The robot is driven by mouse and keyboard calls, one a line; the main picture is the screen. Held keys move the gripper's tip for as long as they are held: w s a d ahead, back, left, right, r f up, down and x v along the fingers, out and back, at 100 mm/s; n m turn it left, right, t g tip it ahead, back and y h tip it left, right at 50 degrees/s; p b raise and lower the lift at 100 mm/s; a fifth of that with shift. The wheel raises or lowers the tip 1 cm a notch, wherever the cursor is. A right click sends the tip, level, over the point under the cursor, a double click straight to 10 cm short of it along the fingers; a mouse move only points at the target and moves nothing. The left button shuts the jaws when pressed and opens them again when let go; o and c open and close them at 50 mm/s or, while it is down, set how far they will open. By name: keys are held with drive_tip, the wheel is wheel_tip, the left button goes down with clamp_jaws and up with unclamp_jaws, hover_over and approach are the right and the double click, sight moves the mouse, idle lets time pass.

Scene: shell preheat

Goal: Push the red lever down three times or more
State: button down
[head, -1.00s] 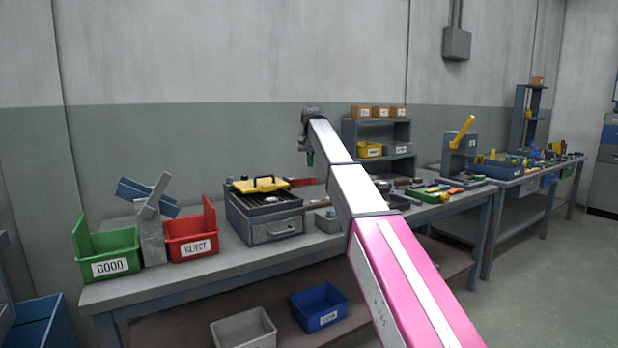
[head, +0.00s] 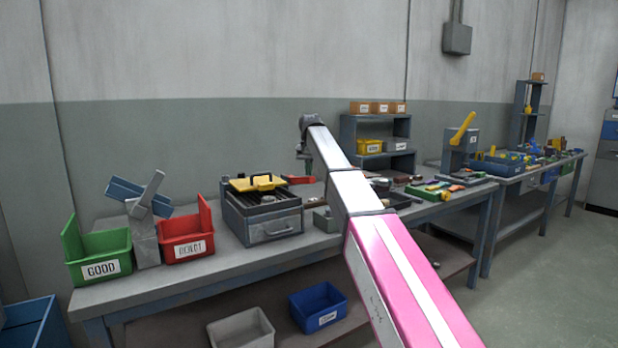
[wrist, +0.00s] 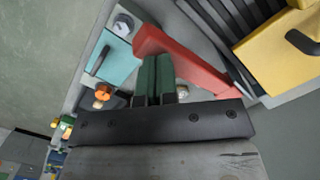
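The red lever (head: 302,179) sticks out to the right of the grey box-shaped unit with a drawer (head: 270,228) on the bench. In the wrist view the red lever (wrist: 190,62) runs diagonally across the upper middle. My gripper (head: 306,168) is just above the lever in the head view, pointing down. In the wrist view its green fingertips (wrist: 156,62) lie close together with nothing between them and overlap the lever's near edge. I cannot tell whether they touch it. My arm hides part of the bench behind it.
A yellow handled plate (head: 256,184) lies on top of the unit. Red (head: 187,249) and green (head: 98,268) bins stand to the left. A shelf rack (head: 375,132) stands behind. In the wrist view a teal box (wrist: 108,60) sits beside the lever.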

sight(309, 178)
drive_tip(key=shift+f, duration=1.9)
drive_tip(key=shift+w, duration=0.1)
drive_tip(key=w, duration=0.1)
drive_tip(key=w+r, duration=0.1)
drive_tip(key=w, duration=0.1)
drive_tip(key=shift+d, duration=0.15)
drive_tip(key=shift+r, duration=0.1)
